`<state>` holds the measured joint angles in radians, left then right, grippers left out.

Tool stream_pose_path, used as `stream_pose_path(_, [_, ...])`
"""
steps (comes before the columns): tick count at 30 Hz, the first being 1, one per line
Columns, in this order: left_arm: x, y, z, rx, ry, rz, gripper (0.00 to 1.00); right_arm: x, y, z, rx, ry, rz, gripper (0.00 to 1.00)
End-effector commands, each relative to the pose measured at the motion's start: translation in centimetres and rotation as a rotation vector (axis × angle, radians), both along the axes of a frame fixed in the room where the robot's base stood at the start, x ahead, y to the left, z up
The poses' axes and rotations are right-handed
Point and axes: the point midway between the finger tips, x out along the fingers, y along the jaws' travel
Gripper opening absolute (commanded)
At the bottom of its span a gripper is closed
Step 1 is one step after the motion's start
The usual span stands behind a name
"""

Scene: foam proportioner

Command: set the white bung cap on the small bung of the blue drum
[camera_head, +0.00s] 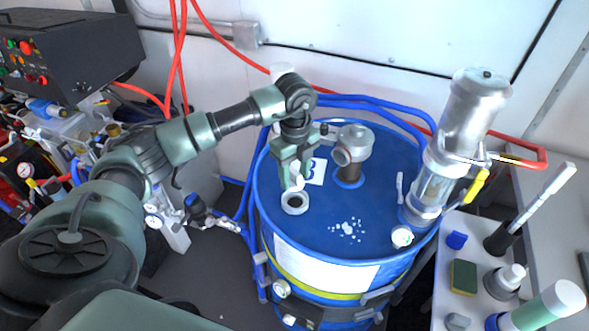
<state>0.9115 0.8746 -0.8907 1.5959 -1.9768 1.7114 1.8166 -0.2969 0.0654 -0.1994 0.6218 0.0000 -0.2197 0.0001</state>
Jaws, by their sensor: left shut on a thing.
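The blue drum (330,222) stands upright in the middle of the view. A small bung (295,203), a pale ring around a dark opening, is at the left of its lid. My left gripper (294,180) points down just above and behind this ring. It is shut on a small whitish thing that seems to be the white bung cap (298,182), mostly hidden by the fingers. I cannot tell whether the cap touches the ring. My right gripper is not in view.
A grey pipe fitting (353,150) rises from the lid beside my gripper. A metal and glass cylinder (465,125) stands at the lid's right, with a white round fitting (402,237) near the front rim. Blue hoses (375,104) run behind. A white side table (470,275) holds small items.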

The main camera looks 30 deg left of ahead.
Motion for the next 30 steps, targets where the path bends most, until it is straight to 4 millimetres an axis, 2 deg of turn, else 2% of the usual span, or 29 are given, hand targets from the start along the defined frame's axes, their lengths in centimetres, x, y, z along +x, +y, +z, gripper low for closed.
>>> stream_pose_path(6, [0.0, 0.0, -1.5, -0.001, 0.001, 0.0, 0.07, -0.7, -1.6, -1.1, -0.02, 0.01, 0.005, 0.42])
stream_pose_path(11, [0.0, 0.0, -3.2, -0.001, 0.001, 0.001, 0.07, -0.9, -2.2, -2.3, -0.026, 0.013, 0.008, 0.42])
stream_pose_path(19, [0.0, 0.0, -5.5, 0.0, 0.0, 0.002, 0.07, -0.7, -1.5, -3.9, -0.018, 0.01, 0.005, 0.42])
stream_pose_path(24, [0.0, 0.0, -5.8, 0.0, 0.0, 0.002, 0.07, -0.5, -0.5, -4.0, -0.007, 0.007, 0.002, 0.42])
stream_pose_path(30, [0.0, 0.0, -5.7, 0.0, 0.0, 0.002, 0.07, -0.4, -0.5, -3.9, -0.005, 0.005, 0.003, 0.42])
